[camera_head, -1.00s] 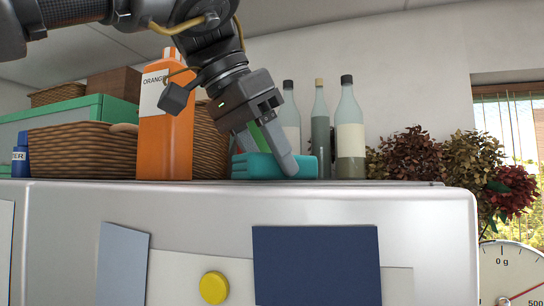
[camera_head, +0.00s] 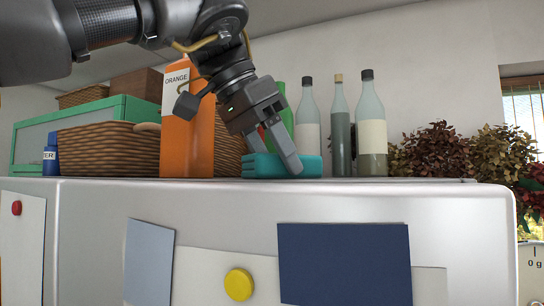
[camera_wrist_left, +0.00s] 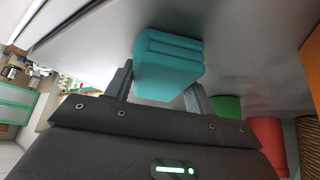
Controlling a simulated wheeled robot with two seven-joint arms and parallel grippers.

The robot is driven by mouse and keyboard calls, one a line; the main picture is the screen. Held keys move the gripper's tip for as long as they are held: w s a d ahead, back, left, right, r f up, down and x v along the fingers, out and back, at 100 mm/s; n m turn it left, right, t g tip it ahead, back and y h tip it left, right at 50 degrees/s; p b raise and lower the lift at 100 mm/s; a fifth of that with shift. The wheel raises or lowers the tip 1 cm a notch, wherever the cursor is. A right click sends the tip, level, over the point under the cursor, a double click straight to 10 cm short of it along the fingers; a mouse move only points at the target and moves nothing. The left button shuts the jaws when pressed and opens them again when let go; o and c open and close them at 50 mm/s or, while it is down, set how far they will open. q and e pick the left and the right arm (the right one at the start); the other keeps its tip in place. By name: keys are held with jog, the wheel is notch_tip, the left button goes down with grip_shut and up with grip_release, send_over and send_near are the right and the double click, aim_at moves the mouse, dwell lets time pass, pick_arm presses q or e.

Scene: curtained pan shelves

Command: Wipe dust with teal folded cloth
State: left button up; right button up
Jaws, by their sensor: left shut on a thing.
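The teal folded cloth (camera_head: 262,166) lies on the white fridge-like top in the head view, near its front edge. My left gripper (camera_head: 280,160) reaches down from the upper left and is shut on the cloth. In the left wrist view the cloth (camera_wrist_left: 168,62) sits between the two fingers of the gripper (camera_wrist_left: 160,92). The cloth appears to touch the top surface. No dust can be made out on the surface. My right gripper is in neither view.
An orange bottle (camera_head: 187,125) and wicker baskets (camera_head: 108,150) stand left of the gripper. Several glass bottles (camera_head: 372,125) stand right of and behind the cloth. Green (camera_wrist_left: 228,108) and red (camera_wrist_left: 268,140) items show close by in the left wrist view. Dried plants (camera_head: 432,152) are farther right.

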aim_at(303, 158)
pick_arm(q)
jog(key=shift+s+d, duration=0.35)
jog(key=shift+d, duration=0.05)
jog(key=shift+s+d+f, duration=0.1)
jog(key=shift+s+d, duration=0.1)
jog(key=shift+d, duration=0.35)
jog(key=shift+s+d, duration=0.2)
jog(key=shift+d, duration=0.3)
jog(key=shift+s+d, duration=0.25)
jog(key=shift+d, duration=0.2)
jog(key=shift+s+d, duration=0.25)
jog(key=shift+d, duration=0.4)
jog(key=shift+s+d, duration=0.2)
jog(key=shift+d, duration=0.4)
jog(key=shift+d, duration=0.1)
jog(key=shift+s+d+r, duration=0.1)
jog(key=shift+s+d, duration=0.2)
jog(key=shift+d, duration=0.4)
jog(key=shift+s+d+r, duration=0.1)
jog(key=shift+s+d, duration=0.15)
jog(key=shift+d, duration=0.45)
